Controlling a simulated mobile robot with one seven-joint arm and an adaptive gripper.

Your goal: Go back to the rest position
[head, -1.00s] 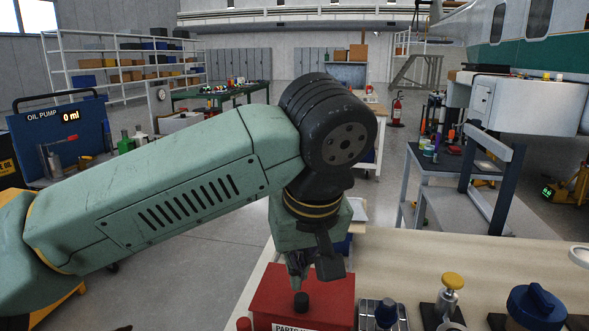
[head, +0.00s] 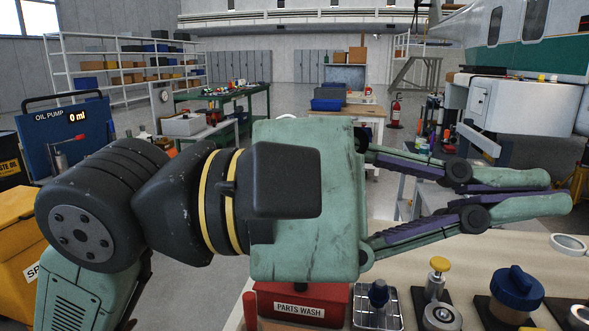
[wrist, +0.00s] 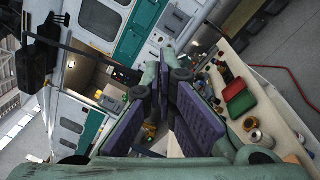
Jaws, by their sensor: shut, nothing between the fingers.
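My gripper (head: 558,192) is raised in front of the head camera and points to the right, above the workbench (head: 500,240). Its green and purple fingers come together at the tips with nothing between them. In the wrist view my gripper (wrist: 166,72) also shows shut and empty, with the helicopter and bench beyond it. The gripper's body and my arm hide part of the middle of the hangar.
On the bench below are a red parts wash box (head: 300,303), a metal tray (head: 378,308), a yellow-topped plunger (head: 437,278) and a blue-lidded jar (head: 516,295). An oil pump panel (head: 65,135) stands left. The helicopter (head: 530,40) is at the right.

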